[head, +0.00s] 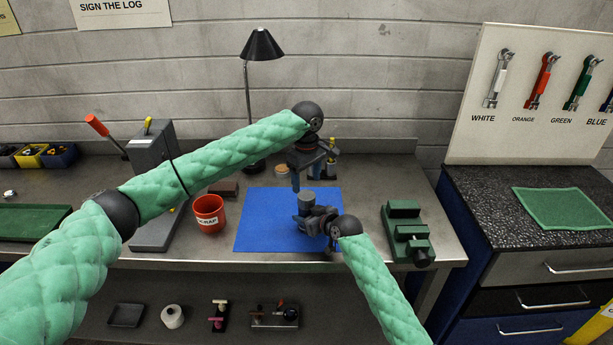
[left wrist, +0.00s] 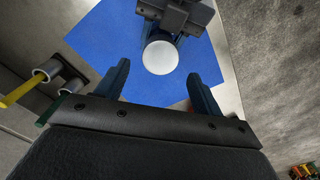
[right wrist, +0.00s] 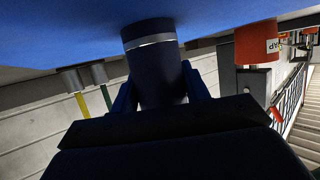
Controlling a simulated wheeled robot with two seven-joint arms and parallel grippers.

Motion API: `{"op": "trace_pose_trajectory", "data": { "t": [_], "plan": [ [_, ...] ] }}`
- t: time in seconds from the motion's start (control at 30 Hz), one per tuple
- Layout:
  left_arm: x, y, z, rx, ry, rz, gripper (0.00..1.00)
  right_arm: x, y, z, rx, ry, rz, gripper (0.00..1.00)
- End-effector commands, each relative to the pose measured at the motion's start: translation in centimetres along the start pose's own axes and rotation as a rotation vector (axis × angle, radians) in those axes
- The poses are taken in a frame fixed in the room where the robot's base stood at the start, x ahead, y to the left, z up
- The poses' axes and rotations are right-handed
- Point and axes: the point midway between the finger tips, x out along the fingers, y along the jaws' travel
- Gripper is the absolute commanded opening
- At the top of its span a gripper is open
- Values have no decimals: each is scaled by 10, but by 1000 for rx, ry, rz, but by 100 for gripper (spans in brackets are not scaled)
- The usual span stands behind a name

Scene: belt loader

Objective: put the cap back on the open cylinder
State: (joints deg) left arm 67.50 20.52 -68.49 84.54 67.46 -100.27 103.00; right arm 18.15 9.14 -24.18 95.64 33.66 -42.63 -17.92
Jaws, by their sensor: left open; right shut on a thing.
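In the right wrist view the cylinder (right wrist: 158,70) looks dark, with a pale band near the mat end. My left gripper (head: 305,178) is open and empty, pointing down above the cylinder. In the left wrist view the cylinder's pale round top (left wrist: 160,57) shows between and beyond the open fingers. I cannot tell whether that top is open. I cannot clearly identify a separate cap.
A red cup (head: 209,212) and a grey lever device (head: 152,150) stand left of the mat. A green vise (head: 407,232) stands to the right. A black lamp (head: 262,48), a small tan round thing (head: 282,170) and a tool holder (head: 325,170) are behind.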

Motion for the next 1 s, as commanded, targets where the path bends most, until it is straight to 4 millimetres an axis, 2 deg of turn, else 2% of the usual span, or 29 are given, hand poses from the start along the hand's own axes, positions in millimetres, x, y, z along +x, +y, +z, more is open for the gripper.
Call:
{"op": "trace_pose_trajectory", "data": {
  "t": [0.3, 0.5, 0.93, 1.0],
  "plan": [
    [45, 0, 0, 0, 0, -2, 67, 0, 0, 0, 0, 0, 0, 0],
    [64, 0, 0, 1, 0, -1, 67, 0, 0, 0, 0, 0, 0, 0],
    [71, 0, 0, 1, 0, -1, 67, 0, 0, 0, 0, 0, 0, 0],
    [71, 0, 0, 1, 0, -1, 56, 0, 0, 0, 0, 0, 0, 0]
  ]
}}
